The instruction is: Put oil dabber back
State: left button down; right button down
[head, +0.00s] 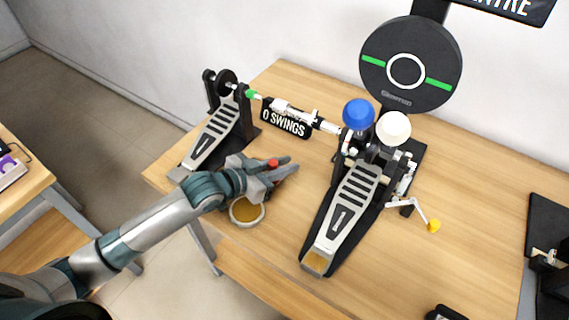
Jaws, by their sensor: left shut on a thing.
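My left gripper (286,168) reaches in from the left over the table, between the two pedals. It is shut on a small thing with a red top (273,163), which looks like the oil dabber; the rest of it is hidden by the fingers. A round, pale-rimmed dish (247,221) with amber content sits just below and in front of the gripper, near the table's front edge. The gripper partly covers the dish's far side. My right gripper is not in view.
A slave pedal (214,137) stands at the left back and a main pedal (343,215) with blue (358,114) and white (393,128) beaters at the centre. A shaft and "0 SWINGS" sign (286,122) lie between them. A round black pad (412,64) rises behind. The right-hand tabletop is mostly clear.

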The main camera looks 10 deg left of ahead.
pick_arm(q)
jog(key=shift+f, duration=0.15)
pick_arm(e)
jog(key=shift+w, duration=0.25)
pick_arm(q)
jog(key=c, duration=1.6)
grip_release()
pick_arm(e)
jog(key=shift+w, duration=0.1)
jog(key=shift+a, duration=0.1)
